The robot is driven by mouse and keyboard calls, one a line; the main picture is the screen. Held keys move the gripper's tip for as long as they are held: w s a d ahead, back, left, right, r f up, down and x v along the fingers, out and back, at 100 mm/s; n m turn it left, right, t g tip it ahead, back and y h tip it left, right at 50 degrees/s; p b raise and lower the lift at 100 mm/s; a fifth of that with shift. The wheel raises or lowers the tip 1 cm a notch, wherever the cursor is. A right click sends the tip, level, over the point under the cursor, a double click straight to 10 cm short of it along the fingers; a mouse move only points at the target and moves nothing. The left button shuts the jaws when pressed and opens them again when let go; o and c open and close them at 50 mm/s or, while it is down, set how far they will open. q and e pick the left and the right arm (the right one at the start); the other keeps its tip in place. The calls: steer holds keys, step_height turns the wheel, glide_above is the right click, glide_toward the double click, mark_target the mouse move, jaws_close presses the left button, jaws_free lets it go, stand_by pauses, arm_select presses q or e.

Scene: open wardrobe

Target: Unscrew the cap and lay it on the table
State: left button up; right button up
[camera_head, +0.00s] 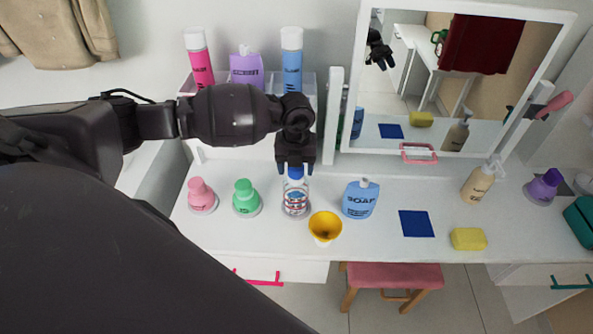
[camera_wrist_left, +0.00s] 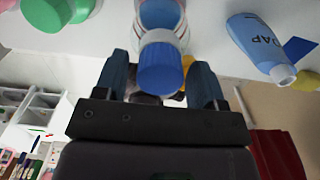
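A clear bottle (camera_head: 295,200) with red and blue print stands upright on the white table (camera_head: 270,235) and wears a blue cap (camera_head: 296,173). My left gripper (camera_head: 296,170) points down over the bottle, its fingers on either side of the cap. In the left wrist view, the cap (camera_wrist_left: 163,68) lies between the two spread fingertips (camera_wrist_left: 161,78), with a visible gap on the left side and a narrow one on the right. The gripper appears open and not clamped on the cap. My right gripper is not in view.
Close by stand a green bottle (camera_head: 246,198), a pink bottle (camera_head: 202,196), a yellow funnel (camera_head: 325,227) and a blue soap bottle (camera_head: 360,199). A blue cloth (camera_head: 416,223) and yellow sponge (camera_head: 468,239) lie to the right. A mirror (camera_head: 345,100) and a shelf of bottles stand behind.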

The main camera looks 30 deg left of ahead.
arm_select(q)
steer(key=c, duration=0.7)
steer(key=shift+c, duration=0.6)
steer(key=shift+r+n+p, duration=0.1)
steer(key=shift+n+p, duration=0.5)
steer(key=shift+n, duration=0.4)
steer(key=n+p, duration=0.1)
steer(key=n, duration=0.2)
steer(key=shift+p, duration=0.3)
steer(key=shift+n+p, duration=0.5)
steer(key=shift+n, duration=0.5)
steer(key=n+p, duration=0.1)
steer(key=n, duration=0.2)
steer(key=shift+n+p, duration=0.6)
steer(key=shift+n, duration=0.2)
steer(key=n, duration=0.5)
steer(key=shift+n, duration=0.4)
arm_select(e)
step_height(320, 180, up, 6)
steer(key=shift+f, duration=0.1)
